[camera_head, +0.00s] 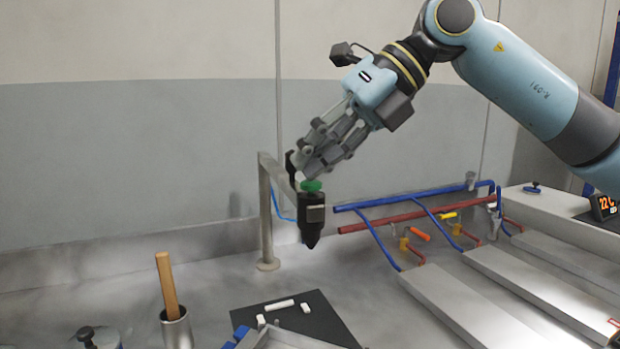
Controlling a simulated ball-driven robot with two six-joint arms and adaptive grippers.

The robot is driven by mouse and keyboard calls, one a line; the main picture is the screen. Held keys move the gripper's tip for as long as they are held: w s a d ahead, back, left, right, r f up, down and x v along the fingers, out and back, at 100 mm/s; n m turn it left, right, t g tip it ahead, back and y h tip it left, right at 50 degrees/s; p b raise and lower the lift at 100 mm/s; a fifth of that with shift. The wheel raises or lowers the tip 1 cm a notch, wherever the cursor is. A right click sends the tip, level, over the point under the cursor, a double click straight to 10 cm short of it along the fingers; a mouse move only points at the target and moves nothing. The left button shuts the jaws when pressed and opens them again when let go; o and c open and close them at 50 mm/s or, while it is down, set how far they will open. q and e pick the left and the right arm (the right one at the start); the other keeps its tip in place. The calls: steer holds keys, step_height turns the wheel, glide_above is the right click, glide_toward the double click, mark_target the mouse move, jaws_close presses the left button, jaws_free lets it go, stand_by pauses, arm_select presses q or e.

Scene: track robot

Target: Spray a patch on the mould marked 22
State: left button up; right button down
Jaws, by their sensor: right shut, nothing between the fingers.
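A black spray tool (314,222) with a green top points nozzle down beside a grey metal stand (265,205). A thin blue hose (283,213) runs near it. My right gripper (305,170) reaches down from the upper right, its fingers shut just above the green top; whether they touch it I cannot tell. Grey slab-like blocks (510,290) lie at the right, perhaps the moulds. A small display (604,207) at the right edge reads what looks like 22 C. I cannot make out a mould marked 22.
Red and blue pipes (410,205) with orange and yellow valve handles run along the back. A metal cup (176,329) with a wooden handle stands at the front left. A dark mat (330,318) holds white pieces. A grey tray (285,337) is at the bottom edge.

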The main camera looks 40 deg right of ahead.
steer(key=shift+r, duration=0.4)
step_height(320, 180, up, 6)
steer(key=p, duration=0.4)
steer(key=shift+p, duration=0.4)
stand_by(1.6)
